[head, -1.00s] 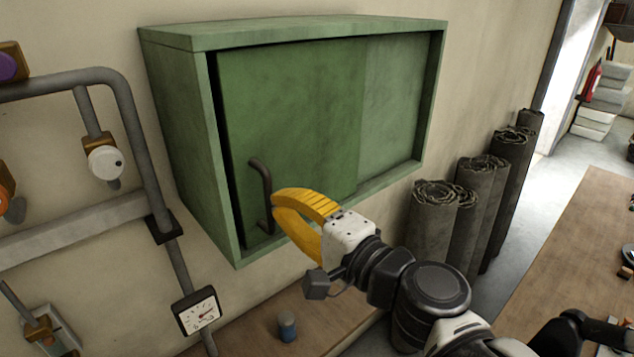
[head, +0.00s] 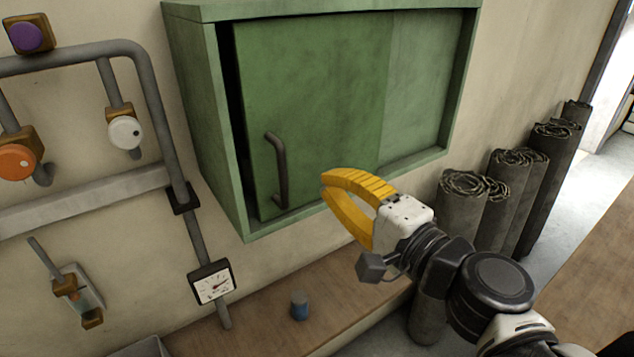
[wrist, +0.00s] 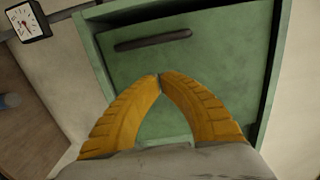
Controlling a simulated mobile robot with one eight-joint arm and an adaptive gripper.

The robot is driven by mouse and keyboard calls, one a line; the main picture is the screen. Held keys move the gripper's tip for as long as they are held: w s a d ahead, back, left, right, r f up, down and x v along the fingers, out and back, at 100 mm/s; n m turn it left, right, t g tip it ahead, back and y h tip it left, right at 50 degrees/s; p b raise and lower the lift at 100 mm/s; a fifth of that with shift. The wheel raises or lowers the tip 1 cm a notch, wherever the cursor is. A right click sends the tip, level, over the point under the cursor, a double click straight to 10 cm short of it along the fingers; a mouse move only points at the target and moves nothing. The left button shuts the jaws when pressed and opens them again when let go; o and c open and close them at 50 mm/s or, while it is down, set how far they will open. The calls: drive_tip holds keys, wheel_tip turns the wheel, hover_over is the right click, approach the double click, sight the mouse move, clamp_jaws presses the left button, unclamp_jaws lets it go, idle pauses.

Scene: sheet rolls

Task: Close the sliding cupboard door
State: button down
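The green wall cupboard (head: 203,110) has a green sliding door panel (head: 320,90) covering its left and middle part, with a narrow dark gap along the door's left edge. A lighter green panel (head: 430,85) shows to its right. The dark bar handle (head: 279,170) is near the door's lower left; it also shows in the wrist view (wrist: 153,41). My gripper (head: 324,188) is to the right of the handle, apart from it. In the wrist view its yellow fingertips (wrist: 159,78) meet, with nothing between them.
Several dark sheet rolls (head: 462,210) stand right of the cupboard. Pipes with valves (head: 125,132) and a gauge (head: 213,284) are on the wall at left. A small blue-grey cup (head: 299,306) stands on the wooden surface (head: 255,325) below.

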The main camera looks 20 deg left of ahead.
drive_tip(key=s+a+v, duration=0.1)
drive_tip(key=v, duration=0.5)
drive_tip(key=w+n+g+y, duration=0.2)
drive_tip(key=w+n+g, duration=0.1)
drive_tip(key=w+g, duration=0.2)
drive_tip(key=n+g+y+p, duration=0.1)
drive_tip(key=n+g+p, duration=0.2)
drive_tip(key=g, duration=0.1)
approach(272, 182)
drive_tip(key=w+a, duration=0.2)
drive_tip(key=w, duration=0.1)
drive_tip(key=s+a, duration=0.2)
drive_tip(key=shift+s+f+p, duration=0.1)
drive_tip(key=shift+s+p, duration=0.15)
drive_tip(key=shift+p, duration=0.1)
